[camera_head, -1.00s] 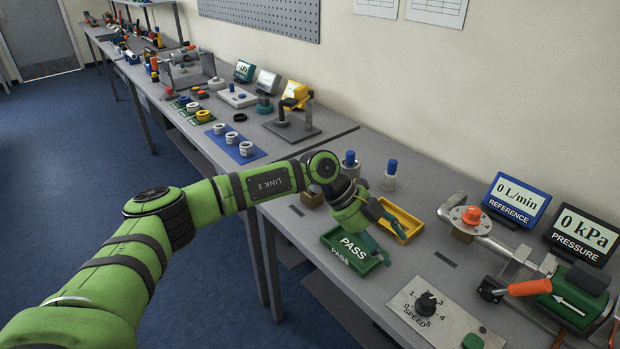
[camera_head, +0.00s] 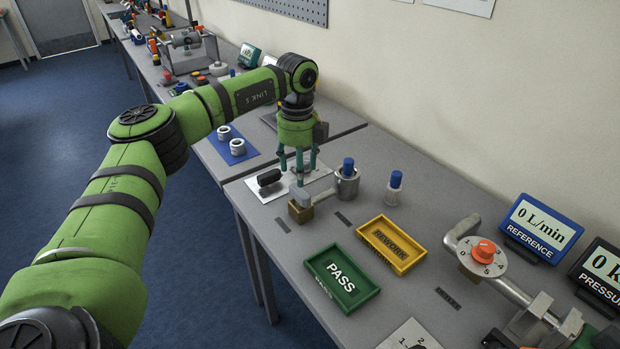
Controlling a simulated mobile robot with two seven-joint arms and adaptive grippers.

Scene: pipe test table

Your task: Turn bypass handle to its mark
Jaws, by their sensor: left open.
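No part in view carries a readable "bypass" label, so I cannot tell for sure which one is the bypass handle. A black handle (camera_head: 269,177) lies over a white plate (camera_head: 266,195) near the table's front edge. My left gripper (camera_head: 298,174) is open, its green fingers pointing down over this plate, just right of the black handle. It holds nothing, and it hides part of the plate. I cannot tell whether the fingertips touch anything. A grey bar with a brass-coloured block (camera_head: 300,210) sits just in front. My right gripper is not in view.
A grey cup (camera_head: 347,185) with a blue-topped piece and a blue-capped bottle (camera_head: 394,188) stand right of the gripper. A green PASS tray (camera_head: 342,279), a yellow REWORK tray (camera_head: 392,245) and an orange dial knob (camera_head: 484,250) are nearer.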

